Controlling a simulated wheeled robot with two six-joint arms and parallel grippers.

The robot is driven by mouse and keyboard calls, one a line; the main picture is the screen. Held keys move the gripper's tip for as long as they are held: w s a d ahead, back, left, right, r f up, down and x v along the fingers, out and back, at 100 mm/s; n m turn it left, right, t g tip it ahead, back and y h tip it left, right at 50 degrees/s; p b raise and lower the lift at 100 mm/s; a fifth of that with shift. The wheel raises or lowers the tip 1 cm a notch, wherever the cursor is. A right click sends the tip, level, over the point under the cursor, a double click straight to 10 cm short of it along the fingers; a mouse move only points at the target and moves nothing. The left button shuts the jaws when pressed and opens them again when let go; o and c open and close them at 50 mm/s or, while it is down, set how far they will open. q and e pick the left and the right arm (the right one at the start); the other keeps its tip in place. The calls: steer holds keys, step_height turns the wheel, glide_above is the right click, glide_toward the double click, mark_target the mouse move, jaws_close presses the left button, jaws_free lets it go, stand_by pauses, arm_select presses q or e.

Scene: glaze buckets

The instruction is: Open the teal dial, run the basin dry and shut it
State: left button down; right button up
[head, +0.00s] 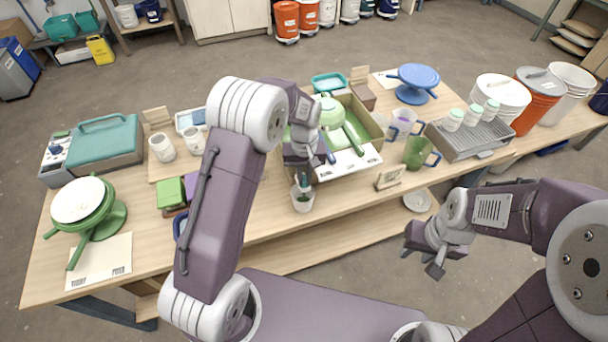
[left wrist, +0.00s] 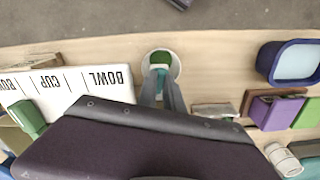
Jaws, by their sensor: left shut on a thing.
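My left gripper (head: 302,180) is shut on a small teal piece (left wrist: 159,67), directly above or in the mouth of a white cup (head: 304,204) near the table's front edge. In the left wrist view the cup (left wrist: 146,58) shows green inside. I cannot tell whether the teal piece is the dial; the fingers and arm hide most of it. A green open basin or tray (head: 372,122) stands behind, partly hidden by my left arm, with a pale green bowl on a stand (head: 332,113) over it. My right gripper (head: 432,252) hangs empty and apart in front of the table; its fingers look parted.
A labelled white board (head: 350,163) lies behind the cup. A green mug (head: 417,153) and grey rack (head: 470,137) stand right. Green and purple blocks (head: 171,192), a green banding wheel (head: 103,222) and a teal-topped box (head: 104,140) stand left.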

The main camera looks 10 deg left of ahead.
arm_select(q)
steer(key=shift+w+r+n, duration=0.2)
steer(key=shift+w+n, duration=0.05)
steer(key=shift+n, duration=0.05)
steer(key=c, duration=1.5)
jaws_free()
steer(key=shift+s+f, duration=0.1)
steer(key=shift+s, duration=0.05)
steer(key=shift+s, duration=0.1)
steer(key=shift+f, duration=0.1)
